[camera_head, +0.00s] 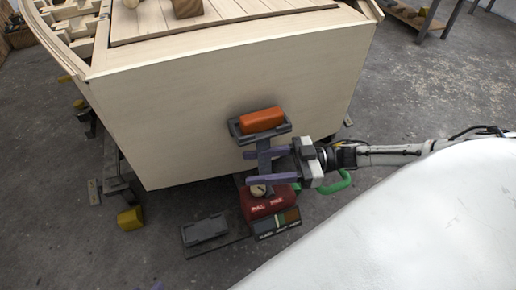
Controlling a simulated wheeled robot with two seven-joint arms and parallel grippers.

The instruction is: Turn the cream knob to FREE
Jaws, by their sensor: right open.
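The cream knob (258,190) sits on top of a red box (268,207) below the plywood hull's flat end. White labels on the red box's front are too small to read surely. My right gripper (247,168) comes in from the right, its two purple fingers spread apart and pointing left. Its lower finger lies just above the knob in the picture and hides part of it. I cannot tell whether that finger touches the knob. Nothing is between the fingertips. The knob's pointing direction is unclear. My left gripper is out of view.
The plywood hull (220,90) fills the back. An orange block (261,120) rests in a dark tray (285,130) above the gripper. A green handle (340,183) is at the right, a grey block (205,229) at the left. A small panel (277,223) stands in front.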

